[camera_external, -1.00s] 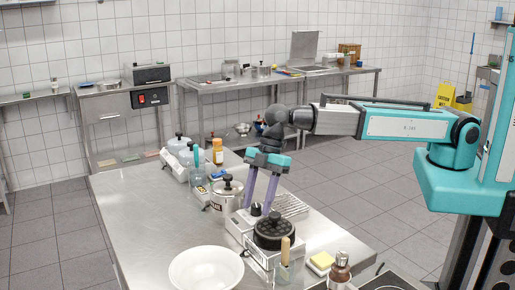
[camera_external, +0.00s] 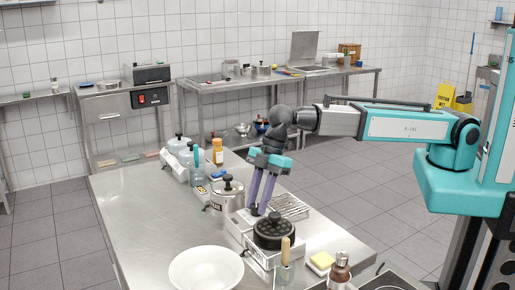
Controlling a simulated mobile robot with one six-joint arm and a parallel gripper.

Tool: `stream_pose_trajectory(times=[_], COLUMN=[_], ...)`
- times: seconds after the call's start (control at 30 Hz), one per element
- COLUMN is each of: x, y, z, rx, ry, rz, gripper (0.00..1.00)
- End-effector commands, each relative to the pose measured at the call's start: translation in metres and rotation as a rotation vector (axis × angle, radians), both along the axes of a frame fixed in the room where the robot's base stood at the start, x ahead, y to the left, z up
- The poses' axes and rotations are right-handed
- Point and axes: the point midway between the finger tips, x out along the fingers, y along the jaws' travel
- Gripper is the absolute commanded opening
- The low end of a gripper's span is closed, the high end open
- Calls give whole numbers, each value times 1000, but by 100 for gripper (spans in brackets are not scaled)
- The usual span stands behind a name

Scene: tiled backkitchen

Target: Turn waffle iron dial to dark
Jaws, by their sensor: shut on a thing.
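The waffle iron (camera_external: 273,234) is a dark round unit with a black top knob, set in a silver metal frame on the near end of the steel table. My gripper (camera_external: 258,211) points down just behind and left of the round unit, with its two lavender fingers close together. It is shut on a small dark knob, which I take to be the dial. The fingers hide most of this dial, and its marks and setting are too small to read.
A steel pot (camera_external: 227,195) stands close left of my gripper. A wire rack (camera_external: 290,206) lies to the right.

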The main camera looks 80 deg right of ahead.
Motion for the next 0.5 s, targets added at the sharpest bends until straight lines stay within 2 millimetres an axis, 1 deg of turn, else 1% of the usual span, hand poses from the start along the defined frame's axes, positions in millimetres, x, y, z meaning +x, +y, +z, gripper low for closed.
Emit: stream_pose_trajectory(times=[0.5], x=[-3], y=[3], z=[0], rx=[1], ry=[-2], rz=[-368], gripper=[3])
